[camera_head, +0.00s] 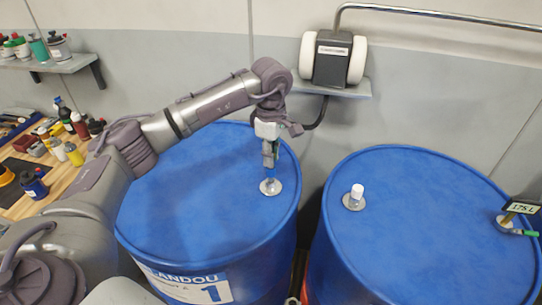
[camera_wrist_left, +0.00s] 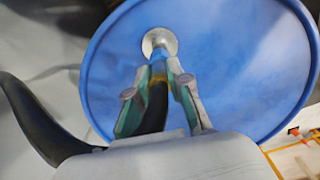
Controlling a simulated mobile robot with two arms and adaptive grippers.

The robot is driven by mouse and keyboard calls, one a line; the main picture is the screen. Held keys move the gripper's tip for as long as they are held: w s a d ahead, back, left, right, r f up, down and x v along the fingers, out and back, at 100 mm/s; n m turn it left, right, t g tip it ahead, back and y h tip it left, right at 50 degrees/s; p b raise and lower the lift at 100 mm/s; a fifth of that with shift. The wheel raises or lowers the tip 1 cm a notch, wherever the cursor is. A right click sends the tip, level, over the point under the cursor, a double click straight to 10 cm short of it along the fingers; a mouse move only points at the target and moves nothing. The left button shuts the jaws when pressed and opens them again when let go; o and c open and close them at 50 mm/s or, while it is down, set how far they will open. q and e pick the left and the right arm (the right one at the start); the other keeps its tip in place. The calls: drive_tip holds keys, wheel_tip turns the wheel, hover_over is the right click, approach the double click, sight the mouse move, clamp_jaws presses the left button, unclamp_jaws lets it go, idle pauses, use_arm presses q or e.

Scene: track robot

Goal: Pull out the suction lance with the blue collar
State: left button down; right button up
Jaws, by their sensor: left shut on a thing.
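The suction lance shows a blue collar (camera_head: 269,174) just above the round pale bung fitting (camera_head: 271,187) on top of the left blue drum (camera_head: 190,180). In the left wrist view the collar (camera_wrist_left: 158,57) meets the fitting (camera_wrist_left: 159,41), and a yellowish band (camera_wrist_left: 158,78) and black hose (camera_wrist_left: 153,108) sit between the fingers. My left gripper (camera_head: 269,153) points down over the fitting and is shut on the lance just above the collar. The lance stands about upright in the drum. Its lower part is hidden inside. My right gripper is not in view.
A second blue drum (camera_head: 430,230) stands at right with a white-capped fitting (camera_head: 356,196) and a 175 L sign (camera_head: 522,207). A dark pump with white ends (camera_head: 333,59) sits on a wall shelf behind. A wooden bench (camera_head: 60,175) with bottles is at left.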

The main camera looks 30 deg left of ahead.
use_arm(q)
drive_tip(key=shift+r+p, duration=0.7)
drive_tip(key=shift+r, duration=0.85)
